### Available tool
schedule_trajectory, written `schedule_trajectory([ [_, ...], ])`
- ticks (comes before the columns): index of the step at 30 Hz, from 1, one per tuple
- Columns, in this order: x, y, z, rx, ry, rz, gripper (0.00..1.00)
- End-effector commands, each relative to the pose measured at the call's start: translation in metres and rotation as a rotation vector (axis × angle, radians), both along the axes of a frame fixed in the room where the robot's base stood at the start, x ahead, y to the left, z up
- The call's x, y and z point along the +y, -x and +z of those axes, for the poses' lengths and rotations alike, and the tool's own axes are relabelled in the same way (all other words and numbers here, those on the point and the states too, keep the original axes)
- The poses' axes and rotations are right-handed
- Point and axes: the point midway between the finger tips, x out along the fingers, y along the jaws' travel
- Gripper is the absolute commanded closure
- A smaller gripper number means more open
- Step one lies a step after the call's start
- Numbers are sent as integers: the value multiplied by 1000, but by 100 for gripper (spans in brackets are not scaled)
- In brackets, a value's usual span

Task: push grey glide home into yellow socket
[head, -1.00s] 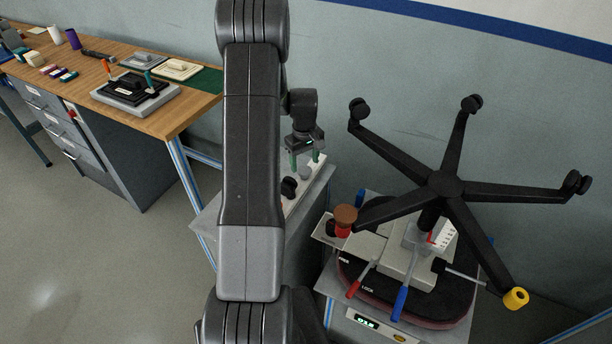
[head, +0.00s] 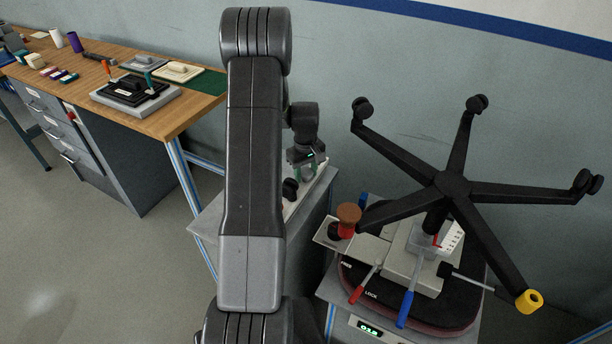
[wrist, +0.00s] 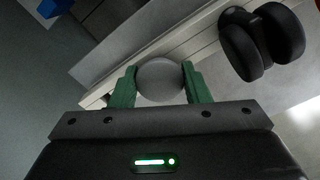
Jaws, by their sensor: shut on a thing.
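The grey glide (wrist: 160,82) is a round grey piece between the green fingers of my gripper (wrist: 160,90) in the wrist view. The fingers are shut on its two sides. In the head view my gripper (head: 305,172) is low over a pale strip on the small grey cabinet, and the glide is hard to make out there. The yellow socket (head: 529,301) is at the end of the chair base's front right leg, far to the right of my gripper. The upturned black chair base (head: 452,186) has black casters on other legs.
A black caster (wrist: 262,42) stands beside the glide. The grey cabinet (head: 262,225) is under my gripper. A fixture with a red lever (head: 365,284), a blue lever (head: 406,300) and a brown-topped knob (head: 348,214) lies under the chair base. A wooden workbench (head: 190,112) stands at left.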

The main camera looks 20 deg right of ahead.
Motion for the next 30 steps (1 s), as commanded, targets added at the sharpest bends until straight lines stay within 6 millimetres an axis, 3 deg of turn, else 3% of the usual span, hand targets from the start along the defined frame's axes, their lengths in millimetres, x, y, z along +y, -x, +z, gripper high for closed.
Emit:
schedule_trajectory([
  [30,0,0,34,-1,1,0,78],
])
